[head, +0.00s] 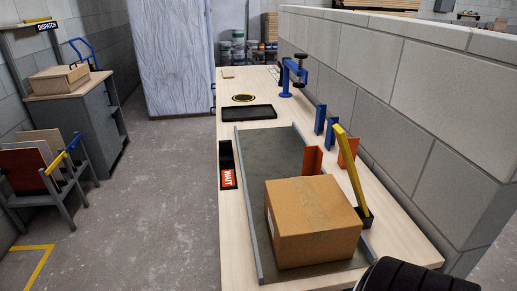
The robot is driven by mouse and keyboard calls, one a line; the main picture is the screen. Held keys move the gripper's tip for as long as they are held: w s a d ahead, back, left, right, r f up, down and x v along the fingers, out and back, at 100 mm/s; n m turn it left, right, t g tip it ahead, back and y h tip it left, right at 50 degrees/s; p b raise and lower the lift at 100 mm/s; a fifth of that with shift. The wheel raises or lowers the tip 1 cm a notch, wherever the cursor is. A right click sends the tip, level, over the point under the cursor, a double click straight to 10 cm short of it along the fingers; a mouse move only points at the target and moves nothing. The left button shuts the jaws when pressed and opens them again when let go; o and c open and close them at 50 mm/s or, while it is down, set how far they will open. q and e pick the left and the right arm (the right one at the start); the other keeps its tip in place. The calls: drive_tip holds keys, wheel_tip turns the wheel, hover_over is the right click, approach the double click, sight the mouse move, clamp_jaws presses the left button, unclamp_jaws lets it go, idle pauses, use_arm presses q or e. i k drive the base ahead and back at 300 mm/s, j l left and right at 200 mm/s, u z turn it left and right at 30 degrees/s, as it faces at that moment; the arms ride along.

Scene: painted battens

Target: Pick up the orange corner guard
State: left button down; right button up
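An orange angled piece (313,160), which looks like a corner guard, stands upright just behind the cardboard box (314,225) on the grey channel of the bench. A second orange piece (347,156) stands to its right, partly hidden behind a yellow lever (349,172). I cannot tell from this view whether both are corner guards. Neither of my grippers shows in the head view. A black ribbed rounded part, seemingly of my own arm, shows at the bottom right edge.
The wooden bench (232,258) runs away from me along a block wall. Blue clamps (285,80) stand along its right side. A black tray (249,112) and a red WAIT sign (227,178) lie on it. The floor at left is open, with a rack (45,172) farther left.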

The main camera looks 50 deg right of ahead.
sight(312, 165)
drive_tip(key=i+j+u, duration=0.1)
drive_tip(key=i+j, duration=0.9)
drive_tip(key=j, duration=0.15)
drive_tip(key=i+z, duration=0.65)
drive_tip(key=z, duration=0.25)
drive_tip(key=i+j+z, duration=0.1)
drive_tip(key=i+z, duration=0.6)
drive_tip(key=z, duration=0.2)
drive_tip(key=i+j+z, duration=0.15)
drive_tip(key=z, duration=0.25)
drive_tip(key=i+j+z, duration=0.2)
drive_tip(key=z, duration=0.25)
drive_tip(key=i+j+z, duration=0.25)
drive_tip(key=z, duration=0.2)
drive_tip(key=i+j+z, duration=0.1)
drive_tip(key=j+z, duration=0.3)
drive_tip(key=l, duration=0.1)
